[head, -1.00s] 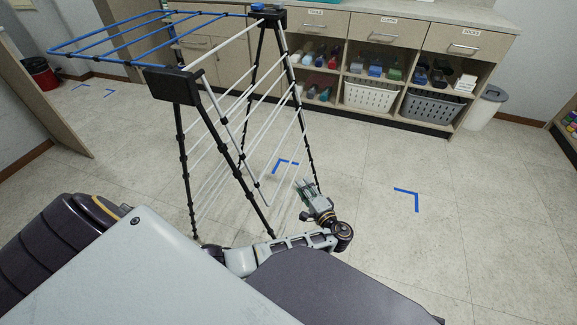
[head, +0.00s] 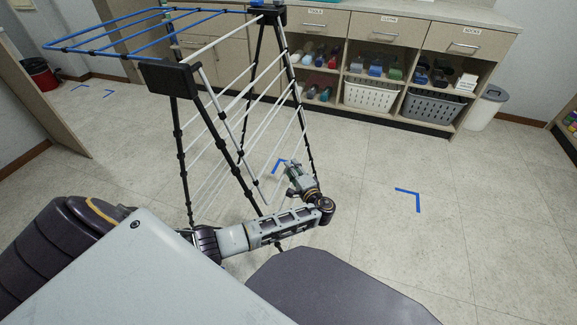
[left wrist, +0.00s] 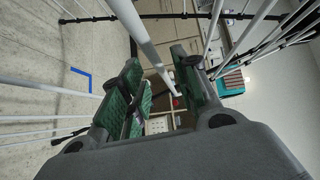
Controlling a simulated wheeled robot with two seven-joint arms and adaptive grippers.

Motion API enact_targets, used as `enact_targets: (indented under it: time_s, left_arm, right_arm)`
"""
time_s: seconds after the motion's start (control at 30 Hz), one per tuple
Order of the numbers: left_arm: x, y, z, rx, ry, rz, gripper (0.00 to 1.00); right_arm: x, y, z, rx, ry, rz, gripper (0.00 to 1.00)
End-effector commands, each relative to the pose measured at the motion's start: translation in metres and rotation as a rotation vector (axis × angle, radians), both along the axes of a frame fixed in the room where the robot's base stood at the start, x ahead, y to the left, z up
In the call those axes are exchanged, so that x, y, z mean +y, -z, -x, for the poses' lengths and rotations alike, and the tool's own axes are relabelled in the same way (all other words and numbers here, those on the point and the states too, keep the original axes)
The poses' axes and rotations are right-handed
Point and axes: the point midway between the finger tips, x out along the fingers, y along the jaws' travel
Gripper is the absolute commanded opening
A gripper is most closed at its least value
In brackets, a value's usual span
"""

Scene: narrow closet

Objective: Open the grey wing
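The drying rack stands on black legs (head: 178,150). Its blue wing (head: 130,32) is raised and sticks out to the left. The grey wing (head: 229,128) hangs folded down along the rack's right side, its rail sloping down toward my left arm. My left gripper (head: 288,170) is by the lower part of the grey wing. In the left wrist view its green-padded fingers (left wrist: 163,85) are spread apart, with a pale bar (left wrist: 145,42) running across the gap between them. I cannot tell whether they touch it. My right gripper is out of view.
A cabinet with drawers (head: 393,28), a white basket (head: 370,95) and a grey basket (head: 435,108) stands behind the rack. A white bin (head: 487,108) is at its right end. Blue tape marks (head: 410,194) lie on the floor. The floor right of the rack is clear.

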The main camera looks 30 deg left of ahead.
Motion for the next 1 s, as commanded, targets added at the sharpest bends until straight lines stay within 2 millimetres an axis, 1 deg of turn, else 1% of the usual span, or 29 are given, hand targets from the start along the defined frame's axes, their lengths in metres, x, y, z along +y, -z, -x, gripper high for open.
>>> enact_targets:
  time_s: [0.1, 0.3, 0.43, 0.7, 0.73, 0.77, 0.97, 1.0]
  left_arm:
    - [0.014, 0.001, -0.008, -0.001, -0.002, -0.003, 0.31]
    - [0.027, 0.002, -0.016, -0.001, -0.001, 0.0, 0.31]
    - [0.031, 0.002, -0.019, -0.001, -0.001, 0.0, 0.31]
    - [0.031, 0.002, -0.019, -0.001, -0.001, 0.0, 0.31]
    - [0.031, 0.002, -0.019, 0.0, -0.001, -0.001, 0.3]
    - [0.031, 0.002, -0.019, 0.0, -0.001, -0.001, 0.26]
    - [0.031, 0.002, -0.019, 0.0, -0.001, 0.0, 0.0]
    - [0.031, 0.002, -0.019, 0.0, -0.001, 0.0, 0.0]
  right_arm:
    - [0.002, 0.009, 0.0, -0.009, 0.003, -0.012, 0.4]
    - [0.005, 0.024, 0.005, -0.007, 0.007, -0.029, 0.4]
    - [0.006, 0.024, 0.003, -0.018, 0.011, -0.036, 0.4]
    - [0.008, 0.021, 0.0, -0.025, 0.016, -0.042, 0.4]
    - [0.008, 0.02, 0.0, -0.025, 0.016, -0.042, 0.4]
    - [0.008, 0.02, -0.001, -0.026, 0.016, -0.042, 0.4]
    - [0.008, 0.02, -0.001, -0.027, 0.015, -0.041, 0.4]
    - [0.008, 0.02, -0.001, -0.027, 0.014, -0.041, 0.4]
